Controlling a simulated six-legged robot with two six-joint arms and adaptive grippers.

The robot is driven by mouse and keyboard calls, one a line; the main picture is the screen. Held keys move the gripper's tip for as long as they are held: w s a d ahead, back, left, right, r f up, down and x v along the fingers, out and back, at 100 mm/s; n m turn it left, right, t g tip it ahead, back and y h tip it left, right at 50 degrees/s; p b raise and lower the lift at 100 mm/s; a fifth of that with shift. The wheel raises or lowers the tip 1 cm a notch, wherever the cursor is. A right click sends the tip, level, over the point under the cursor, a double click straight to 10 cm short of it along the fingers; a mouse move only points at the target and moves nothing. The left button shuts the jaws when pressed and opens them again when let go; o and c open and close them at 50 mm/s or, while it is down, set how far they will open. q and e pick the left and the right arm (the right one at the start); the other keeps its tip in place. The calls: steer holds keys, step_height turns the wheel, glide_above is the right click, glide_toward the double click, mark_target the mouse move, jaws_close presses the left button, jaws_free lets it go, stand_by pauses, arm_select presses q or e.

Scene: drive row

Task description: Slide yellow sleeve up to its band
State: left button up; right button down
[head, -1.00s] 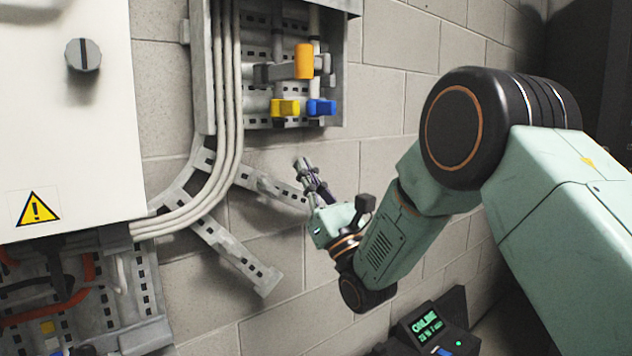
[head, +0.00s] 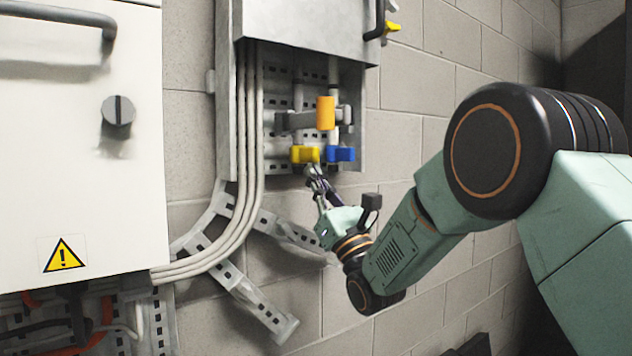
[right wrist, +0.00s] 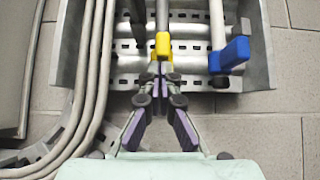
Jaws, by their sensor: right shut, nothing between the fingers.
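The yellow sleeve (head: 305,154) sits low in the open grey wall box, left of a blue fitting (head: 341,154). In the right wrist view the yellow sleeve (right wrist: 162,45) is just beyond my fingertips, in line with them. My right gripper (head: 312,172) is just below the yellow sleeve, with its fingertips together. In the right wrist view my right gripper (right wrist: 158,73) has nothing between its fingers. I cannot tell whether the tips touch the sleeve. I cannot make out a band for the sleeve. My left gripper is not in view.
An orange fitting (head: 325,113) sits above the blue one in the box (head: 359,115). Grey cables (head: 244,150) run down the box's left side. A white cabinet (head: 85,200) with a warning sign stands left. Perforated brackets (head: 290,233) lie below; bare block wall is right.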

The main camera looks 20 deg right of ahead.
step_height(320, 180, up, 8)
steer(key=p, duration=0.1)
steer(key=shift+r, duration=0.2)
